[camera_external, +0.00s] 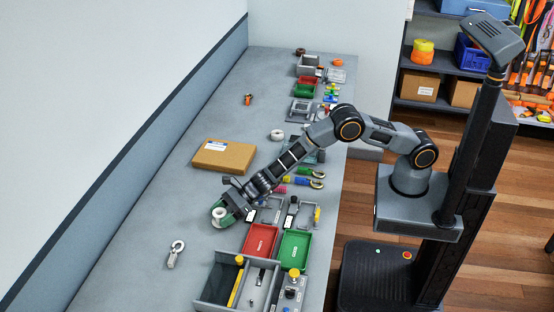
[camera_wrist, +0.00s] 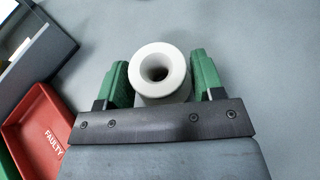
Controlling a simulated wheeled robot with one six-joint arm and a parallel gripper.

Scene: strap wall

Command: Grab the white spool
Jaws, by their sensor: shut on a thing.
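The white spool (camera_external: 218,213) is at the end of my arm, low over or on the grey table in the external view. In the wrist view the white spool (camera_wrist: 158,70) shows its round top and dark centre hole, between two green fingers. My gripper (camera_wrist: 160,85) is shut on it, with one finger on each side. In the external view my gripper (camera_external: 222,214) is partly hidden by its own wrist. I cannot tell whether the spool touches the table.
A red tray (camera_external: 260,240) and a green tray (camera_external: 294,250) lie to the right of my gripper. A grey divided box (camera_external: 215,282) stands in front. A cardboard box (camera_external: 224,156) lies behind. Another white ring-shaped thing (camera_external: 277,134) sits farther back. The table left of the gripper is mostly clear.

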